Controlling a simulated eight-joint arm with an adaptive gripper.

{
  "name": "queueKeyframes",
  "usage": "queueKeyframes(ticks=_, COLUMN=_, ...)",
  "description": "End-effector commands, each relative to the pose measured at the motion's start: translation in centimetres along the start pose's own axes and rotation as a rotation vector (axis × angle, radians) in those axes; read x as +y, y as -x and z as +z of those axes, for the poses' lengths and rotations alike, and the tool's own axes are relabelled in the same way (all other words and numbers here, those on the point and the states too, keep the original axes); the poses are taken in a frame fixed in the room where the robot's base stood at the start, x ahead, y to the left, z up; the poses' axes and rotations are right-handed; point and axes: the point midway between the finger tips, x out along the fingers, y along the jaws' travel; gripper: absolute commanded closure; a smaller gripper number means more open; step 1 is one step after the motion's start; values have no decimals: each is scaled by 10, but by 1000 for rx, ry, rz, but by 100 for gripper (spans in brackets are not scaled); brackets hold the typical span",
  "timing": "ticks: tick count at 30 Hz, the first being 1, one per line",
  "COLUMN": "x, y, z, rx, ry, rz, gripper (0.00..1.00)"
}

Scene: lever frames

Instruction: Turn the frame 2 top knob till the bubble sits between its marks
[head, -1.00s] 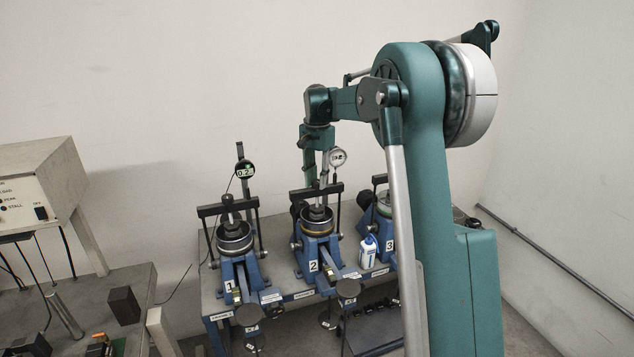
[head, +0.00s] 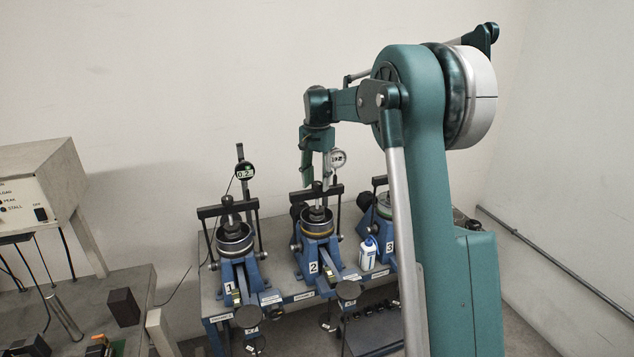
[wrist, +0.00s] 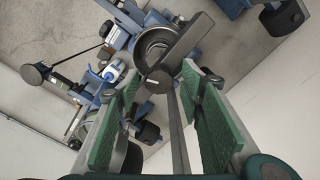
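Frame 2 (head: 312,267) is a blue lever frame with a round cup and a yellowish ring, in the middle of the row in the head view. Its black top knob (head: 317,186) stands upright above the cup. My gripper (head: 310,176) hangs just above the knob, pointing down. In the wrist view my gripper (wrist: 160,74) is open, its two green pads apart. A dark knob (wrist: 158,80) shows near the gap between the fingertips, with no clear grip on it. The bubble and its marks are too small to make out.
Frame 1 (head: 236,262) stands to the left, frame 3 (head: 386,222) to the right, partly behind my arm. A dial gauge (head: 338,158) stands close beside my gripper. A white bottle (head: 368,253) sits between frames 2 and 3.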

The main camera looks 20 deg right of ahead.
Motion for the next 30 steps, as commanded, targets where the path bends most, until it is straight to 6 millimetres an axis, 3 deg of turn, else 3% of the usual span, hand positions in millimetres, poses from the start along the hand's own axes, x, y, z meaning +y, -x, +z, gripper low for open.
queueKeyframes(ticks=11, x=0, y=19, z=0, rx=0, ry=0, rz=0, gripper=62)
queueKeyframes(ticks=30, x=0, y=109, z=0, rx=0, ry=0, rz=0, gripper=62)
